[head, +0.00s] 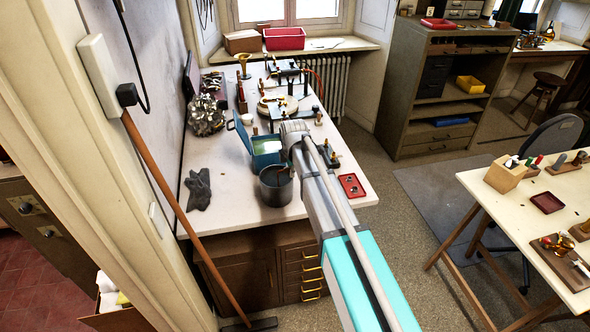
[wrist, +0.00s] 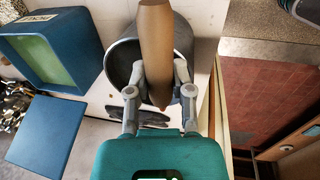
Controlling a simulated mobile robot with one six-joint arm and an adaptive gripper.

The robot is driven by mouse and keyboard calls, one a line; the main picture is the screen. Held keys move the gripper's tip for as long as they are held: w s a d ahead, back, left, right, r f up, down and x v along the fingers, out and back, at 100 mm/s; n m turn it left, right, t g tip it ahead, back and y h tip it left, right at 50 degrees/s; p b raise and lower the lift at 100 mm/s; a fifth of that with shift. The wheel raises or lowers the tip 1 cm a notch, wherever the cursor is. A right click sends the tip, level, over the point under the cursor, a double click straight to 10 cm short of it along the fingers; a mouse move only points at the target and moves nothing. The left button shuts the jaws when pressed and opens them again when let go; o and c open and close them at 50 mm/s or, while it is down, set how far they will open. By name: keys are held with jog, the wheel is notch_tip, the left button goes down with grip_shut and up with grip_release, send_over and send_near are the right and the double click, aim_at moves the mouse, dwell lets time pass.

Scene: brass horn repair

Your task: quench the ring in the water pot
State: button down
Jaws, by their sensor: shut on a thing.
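My gripper (wrist: 159,72) is shut on a brown tapered piece (wrist: 155,35) in the wrist view. The gripper is over or beside the pot; I cannot tell whether the held piece reaches inside. My arm hides the fingers in the head view. I cannot make out the ring or the water.
A blue open-lidded box (head: 265,160) with green inside stands behind the pot. Dark gloves (head: 198,190) lie to the left, and a red tray (head: 351,186) to the right. Tools and brass parts crowd the back. The white bench (head: 232,208) has free room near its front left.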

jog(key=shift+w+p+v, duration=0.25)
jog(key=shift+p+v, duration=0.9)
jog(key=shift+v, duration=0.05)
jog(key=shift+w+p+v, duration=0.25)
jog(key=shift+p+v, duration=0.85)
jog(key=shift+v, duration=0.15)
jog(key=shift+a+r, duration=0.15)
jog(key=p+v, duration=0.2)
jog(key=w+p+v, duration=0.1)
jog(key=p+v, duration=0.1)
jog(key=p, duration=0.1)
jog(key=shift+s+a+r, duration=0.1)
jog(key=shift+r, duration=0.4)
